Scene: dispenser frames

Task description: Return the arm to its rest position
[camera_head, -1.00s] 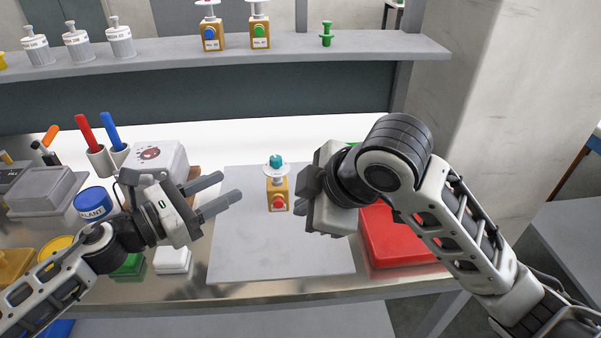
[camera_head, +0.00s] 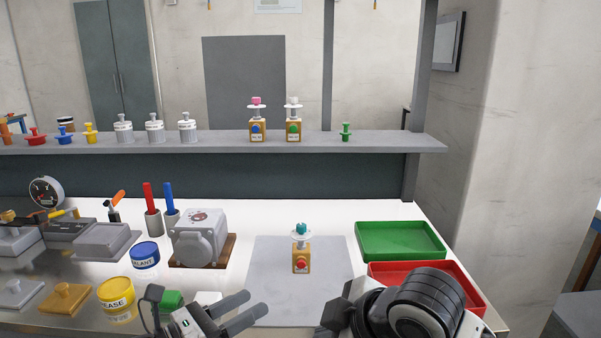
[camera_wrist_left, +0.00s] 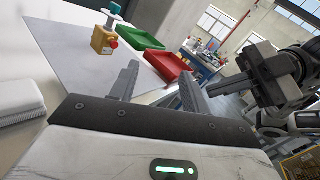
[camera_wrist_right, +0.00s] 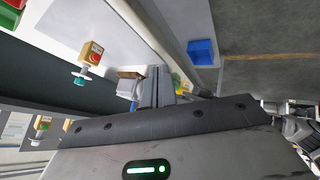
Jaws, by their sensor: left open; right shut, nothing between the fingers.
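My left gripper (camera_head: 246,311) is at the bottom of the head view, in front of the grey mat, with its two fingers apart and nothing between them. It also shows open in the left wrist view (camera_wrist_left: 158,90). My right gripper (camera_head: 335,318) is low in the head view, partly hidden by my own wrist. In the right wrist view its fingers (camera_wrist_right: 155,85) are together and empty. A wooden dispenser (camera_head: 301,258) with a red button and teal top stands upright on the mat (camera_head: 268,290), apart from both grippers.
A green tray (camera_head: 400,240) and a red tray (camera_head: 470,290) lie right of the mat. A grey machine (camera_head: 198,240), a blue tin (camera_head: 145,256) and a yellow tin (camera_head: 117,298) stand on the left. A shelf (camera_head: 220,143) behind holds two more dispensers and several canisters.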

